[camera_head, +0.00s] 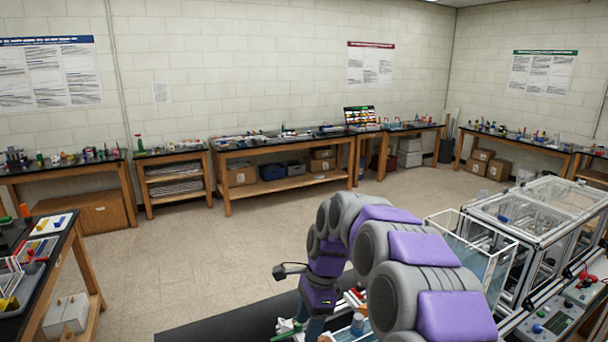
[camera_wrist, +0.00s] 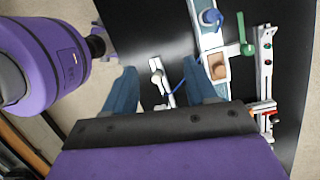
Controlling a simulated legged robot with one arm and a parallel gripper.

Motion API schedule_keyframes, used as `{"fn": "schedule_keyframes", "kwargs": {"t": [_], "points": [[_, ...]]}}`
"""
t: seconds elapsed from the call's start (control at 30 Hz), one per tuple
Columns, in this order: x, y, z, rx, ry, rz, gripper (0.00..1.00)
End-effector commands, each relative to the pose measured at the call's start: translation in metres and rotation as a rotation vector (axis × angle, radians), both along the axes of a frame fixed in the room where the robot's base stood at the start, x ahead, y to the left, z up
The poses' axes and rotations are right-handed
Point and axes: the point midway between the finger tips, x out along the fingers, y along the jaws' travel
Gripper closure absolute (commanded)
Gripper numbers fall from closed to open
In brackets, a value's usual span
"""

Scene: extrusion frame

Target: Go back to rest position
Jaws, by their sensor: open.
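My gripper (camera_wrist: 158,82) shows in the wrist view with its two blue fingers spread apart and nothing between the tips. It is above a black work surface (camera_wrist: 150,35). Beyond and to the right of the fingers is a light rail (camera_wrist: 208,35) with a blue knob (camera_wrist: 211,17), a tan block (camera_wrist: 217,67) and a green handle (camera_wrist: 240,48). A small white lever part (camera_wrist: 157,78) with a blue rod shows between the fingers. In the head view my purple and grey arm reaches down and hides most of the gripper and the fixture.
A clear-walled enclosure with metal framing (camera_head: 545,215) stands close on the right of my arm. A bench with trays (camera_head: 42,250) is at the left. Workbenches (camera_head: 285,150) line the back wall. The floor (camera_head: 230,255) between them is open.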

Motion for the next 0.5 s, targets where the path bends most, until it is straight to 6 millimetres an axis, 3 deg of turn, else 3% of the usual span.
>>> {"fn": "schedule_keyframes", "kwargs": {"t": [0.23, 0.5], "points": [[-0.074, -0.027, -0.006, 0.010, -0.069, 0.315, 0.43], [-0.160, -0.060, -0.028, 0.003, -0.115, 0.643, 0.43]]}}
